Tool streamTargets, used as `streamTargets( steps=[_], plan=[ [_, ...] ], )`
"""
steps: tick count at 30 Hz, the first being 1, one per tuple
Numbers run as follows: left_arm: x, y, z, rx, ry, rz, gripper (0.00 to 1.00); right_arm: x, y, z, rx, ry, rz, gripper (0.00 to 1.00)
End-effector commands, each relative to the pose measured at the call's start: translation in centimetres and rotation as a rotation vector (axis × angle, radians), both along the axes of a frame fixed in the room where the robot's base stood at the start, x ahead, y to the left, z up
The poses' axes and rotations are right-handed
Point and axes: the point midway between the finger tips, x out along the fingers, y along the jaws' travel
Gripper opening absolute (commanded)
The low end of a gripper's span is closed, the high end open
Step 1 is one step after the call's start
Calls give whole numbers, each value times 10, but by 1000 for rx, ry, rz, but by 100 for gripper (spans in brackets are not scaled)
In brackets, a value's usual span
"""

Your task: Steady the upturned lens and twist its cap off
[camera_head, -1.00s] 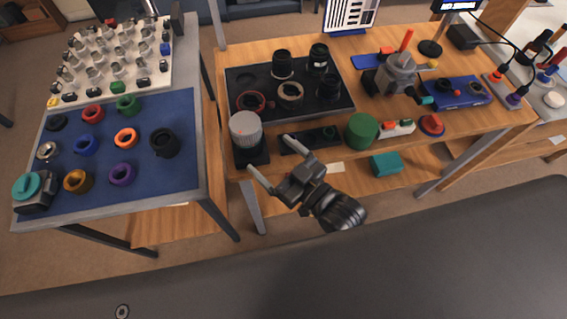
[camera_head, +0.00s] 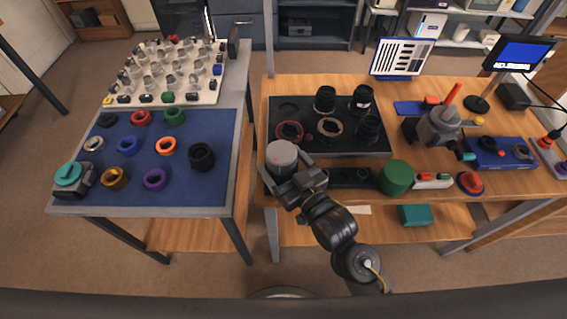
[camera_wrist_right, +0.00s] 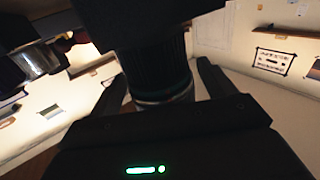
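The upturned lens shows in the head view as an upright cylinder with a light grey top (camera_head: 282,155), at the front left corner of the wooden bench. Its lower part is hidden by my right gripper (camera_head: 286,172), whose fingers reach either side of it. In the right wrist view a dark ribbed cylinder (camera_wrist_right: 157,66) with a shiny band stands between the fingers of my right gripper (camera_wrist_right: 163,92). Gaps show beside it, so the fingers look open around it. I cannot tell the cap's seam from the body. My left gripper is in no view.
A black tray (camera_head: 352,146) with lens parts lies behind. A green cylinder (camera_head: 396,178) and a red-topped part (camera_head: 470,182) stand to the right along the front edge. A blue mat (camera_head: 213,190) with coloured rings covers the left table, across a gap.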

Motion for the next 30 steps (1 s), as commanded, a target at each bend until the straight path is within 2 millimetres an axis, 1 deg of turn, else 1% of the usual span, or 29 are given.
streamTargets(
  steps=[1,2,9,11,12,16,17,25,28,30],
  plan=[
    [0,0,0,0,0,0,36,0,0,0,0,0,0,75],
    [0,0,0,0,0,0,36,0,0,0,0,0,0,72],
    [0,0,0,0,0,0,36,0,0,0,0,0,0,40],
    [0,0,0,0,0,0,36,0,0,0,0,0,0,32],
    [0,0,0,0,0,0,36,0,0,0,0,0,0,71],
    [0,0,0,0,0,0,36,0,0,0,0,0,0,88],
    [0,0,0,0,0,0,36,0,0,0,0,0,0,90],
    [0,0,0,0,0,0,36,-1,-1,0,0,0,0,90],
    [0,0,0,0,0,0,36,-5,-4,-1,-1,1,-1,90],
    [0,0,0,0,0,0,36,-12,-8,-1,-1,2,-1,90]
  ],
)
